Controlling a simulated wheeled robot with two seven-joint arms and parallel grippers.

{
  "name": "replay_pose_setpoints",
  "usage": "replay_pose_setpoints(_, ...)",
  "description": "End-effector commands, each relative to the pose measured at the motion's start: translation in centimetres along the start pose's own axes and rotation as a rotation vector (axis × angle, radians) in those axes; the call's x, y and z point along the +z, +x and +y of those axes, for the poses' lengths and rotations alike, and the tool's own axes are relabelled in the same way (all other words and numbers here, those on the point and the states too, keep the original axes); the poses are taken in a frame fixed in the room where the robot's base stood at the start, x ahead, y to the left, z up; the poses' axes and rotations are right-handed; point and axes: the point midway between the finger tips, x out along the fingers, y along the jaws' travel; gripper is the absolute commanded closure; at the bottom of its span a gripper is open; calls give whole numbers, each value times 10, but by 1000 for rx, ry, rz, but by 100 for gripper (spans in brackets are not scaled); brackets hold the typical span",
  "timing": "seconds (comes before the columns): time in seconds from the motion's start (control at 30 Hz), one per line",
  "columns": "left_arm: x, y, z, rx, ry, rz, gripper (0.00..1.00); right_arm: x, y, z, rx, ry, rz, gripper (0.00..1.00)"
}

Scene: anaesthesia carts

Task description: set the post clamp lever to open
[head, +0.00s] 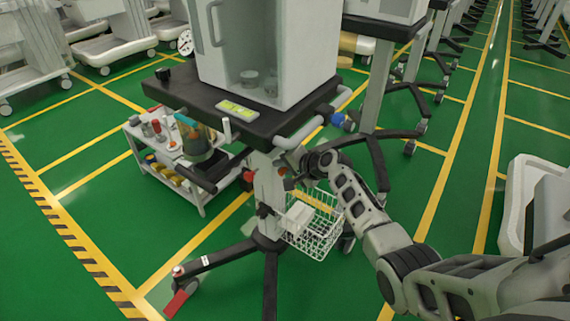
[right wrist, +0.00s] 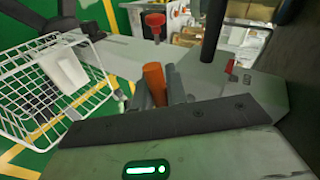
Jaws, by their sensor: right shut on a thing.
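The post clamp lever is an orange handle (right wrist: 154,84) at the middle of the right wrist view, beside the cart's grey post (head: 266,205). My right gripper (right wrist: 160,92) has its two grey fingers on either side of this lever and is shut on it. In the head view my right arm reaches in from the right, and its gripper (head: 291,162) is at the post just under the cart's dark top. The lever's pivot and lower end are hidden by the fingers. My left gripper is not in view.
A white wire basket (head: 313,228) with a white box hangs on the post close to my right gripper. The dark cart top (head: 235,112) is just above. A red knob (right wrist: 155,20) sits beyond the lever. A small white trolley (head: 178,150) stands at the left.

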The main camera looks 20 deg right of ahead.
Motion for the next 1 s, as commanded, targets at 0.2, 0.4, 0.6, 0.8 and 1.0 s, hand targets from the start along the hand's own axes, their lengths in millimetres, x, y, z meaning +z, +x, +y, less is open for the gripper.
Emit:
replay_pose_setpoints(0.2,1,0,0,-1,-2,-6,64,1,0,-1,1,19,-14,100)
replay_pose_setpoints(0.4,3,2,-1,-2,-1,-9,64,1,0,-1,1,19,-14,100)
replay_pose_setpoints(0.6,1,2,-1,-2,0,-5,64,1,0,-1,0,18,-13,64)
replay_pose_setpoints(0.8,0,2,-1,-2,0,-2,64,1,0,-1,0,17,-12,64)
replay_pose_setpoints(1.0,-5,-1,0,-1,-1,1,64,0,-8,-1,1,17,-12,64)
